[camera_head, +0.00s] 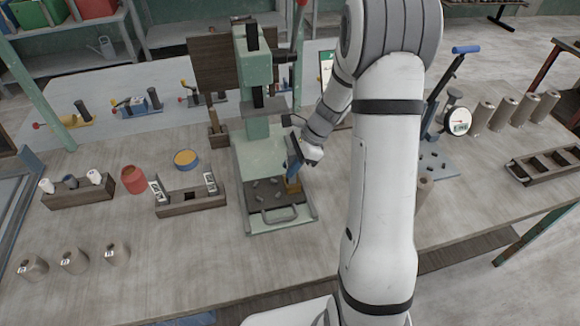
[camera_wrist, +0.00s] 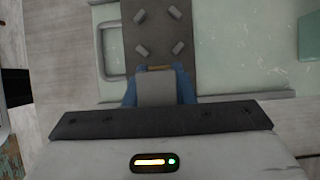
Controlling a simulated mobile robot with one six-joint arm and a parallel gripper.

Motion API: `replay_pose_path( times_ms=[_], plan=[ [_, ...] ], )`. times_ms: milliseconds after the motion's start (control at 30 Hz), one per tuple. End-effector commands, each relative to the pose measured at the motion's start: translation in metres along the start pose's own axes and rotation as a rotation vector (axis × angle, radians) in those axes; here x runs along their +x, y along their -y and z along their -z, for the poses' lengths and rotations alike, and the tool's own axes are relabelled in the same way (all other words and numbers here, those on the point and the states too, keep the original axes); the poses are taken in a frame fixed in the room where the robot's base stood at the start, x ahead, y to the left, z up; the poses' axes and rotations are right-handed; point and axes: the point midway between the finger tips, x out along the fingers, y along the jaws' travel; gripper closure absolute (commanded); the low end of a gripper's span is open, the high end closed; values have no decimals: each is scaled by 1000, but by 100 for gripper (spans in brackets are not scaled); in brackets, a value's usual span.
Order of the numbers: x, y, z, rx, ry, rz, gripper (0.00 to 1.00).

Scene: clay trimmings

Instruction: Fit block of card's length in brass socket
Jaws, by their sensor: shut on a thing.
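My gripper (camera_head: 296,165) is low over the right side of the green press's tray. A grey part between the fingers hides most of the hold. A white card with green (camera_head: 326,62) stands behind my arm, partly hidden.
The dark press tray (camera_head: 262,214) holds several small grey pieces (camera_wrist: 141,16). The green press column (camera_head: 254,85) stands close behind my gripper. Wooden holders (camera_head: 190,202), a red cup (camera_head: 134,179) and grey cylinders (camera_head: 74,260) are left. A blue-handled press (camera_head: 440,95) stands right.

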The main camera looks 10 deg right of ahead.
Motion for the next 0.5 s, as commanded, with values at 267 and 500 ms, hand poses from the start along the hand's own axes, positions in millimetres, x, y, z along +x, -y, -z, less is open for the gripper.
replay_pose_path(
  times_ms=[267, 500],
  plan=[
    [8, 0, 6, -1, -1, 2, 100],
    [11, 0, 7, 0, -1, 1, 72]
  ],
)
